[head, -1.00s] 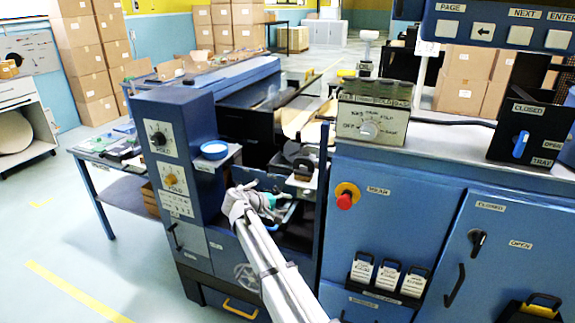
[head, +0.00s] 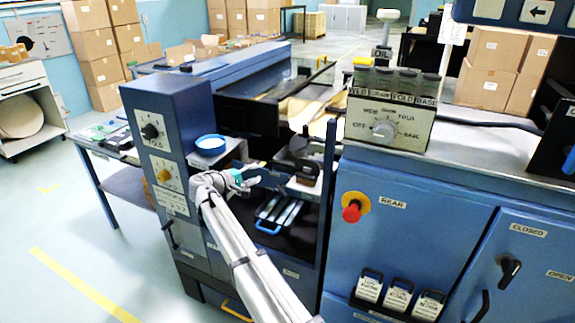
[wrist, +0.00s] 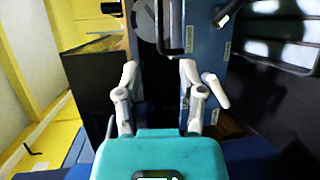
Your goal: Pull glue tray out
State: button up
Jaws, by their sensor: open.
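A tray with several pale bars and a blue handle (head: 267,228), apparently the glue tray (head: 279,210), lies low in the dark open bay of the blue machine. Its handle faces the front of the bay. My gripper (head: 268,180) is above the tray at the bay's upper left, its teal body in front of the opening. In the wrist view my gripper (wrist: 160,72) has its two fingers apart with nothing between them. A dark and blue machine part lies beyond the fingers. The tray is not clearly identifiable in the wrist view.
A blue dish (head: 210,144) stands on a ledge left of the bay. A control column (head: 162,150) bounds the bay on the left. A red button (head: 352,211) is on the cabinet to the right. Open floor (head: 60,225) lies at the left.

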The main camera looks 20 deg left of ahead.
aim_at(284, 165)
jog(key=shift+w+d, duration=0.15)
jog(key=shift+w, duration=0.05)
jog(key=b+x, duration=0.2)
jog(key=x, duration=1.1)
jog(key=shift+w+d, duration=0.1)
jog(key=shift+w, duration=0.15)
jog(key=shift+c, duration=0.3)
grip_shut()
